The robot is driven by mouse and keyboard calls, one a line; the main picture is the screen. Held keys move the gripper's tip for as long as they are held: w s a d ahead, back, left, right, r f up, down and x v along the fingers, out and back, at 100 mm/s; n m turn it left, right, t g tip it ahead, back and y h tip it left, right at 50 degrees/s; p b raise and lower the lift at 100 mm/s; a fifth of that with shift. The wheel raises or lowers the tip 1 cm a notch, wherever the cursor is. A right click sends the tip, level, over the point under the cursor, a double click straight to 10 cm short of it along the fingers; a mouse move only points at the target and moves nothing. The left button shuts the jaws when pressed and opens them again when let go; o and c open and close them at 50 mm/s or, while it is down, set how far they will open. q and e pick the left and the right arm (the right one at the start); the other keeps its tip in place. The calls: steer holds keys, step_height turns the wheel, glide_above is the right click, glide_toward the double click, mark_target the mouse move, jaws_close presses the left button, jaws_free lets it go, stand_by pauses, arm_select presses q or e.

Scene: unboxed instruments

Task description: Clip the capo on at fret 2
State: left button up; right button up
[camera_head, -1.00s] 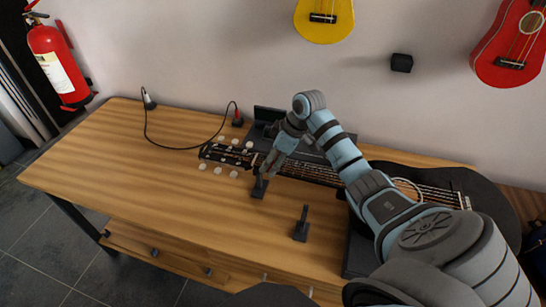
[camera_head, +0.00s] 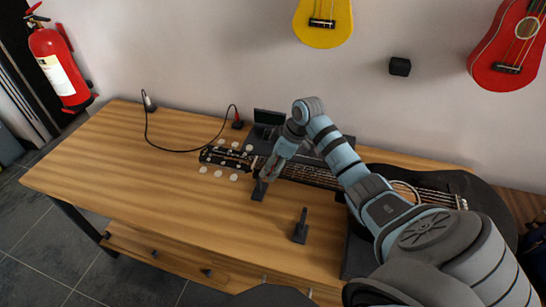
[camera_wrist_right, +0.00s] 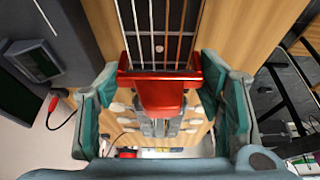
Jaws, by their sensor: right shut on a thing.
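The black acoustic guitar (camera_head: 475,192) lies on the workbench, its neck (camera_head: 312,176) pointing left to a headstock (camera_head: 226,158) with pale tuning pegs. My right gripper (camera_head: 267,174) is over the neck near the headstock. In the right wrist view, my right gripper (camera_wrist_right: 163,108) is shut on the red capo (camera_wrist_right: 163,90), with a teal-padded finger on each side. The capo's red bar lies across the strings, just headstock-side of a pale dot on the fretboard (camera_wrist_right: 160,22). I cannot tell whether it presses on them. The capo is not clear in the head view. My left gripper is out of view.
A small dark stand (camera_head: 300,228) is on the bench (camera_head: 130,180) in front of the neck. A dark box with a screen (camera_head: 268,117) stands behind the neck. A black cable (camera_head: 146,130) runs to its left. The bench's left part is clear.

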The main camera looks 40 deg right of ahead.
steer(key=shift+f, duration=0.15)
steer(key=o, duration=1.3)
steer(key=shift+c, duration=0.2)
steer(key=v, duration=1.2)
steer(key=shift+s, duration=0.1)
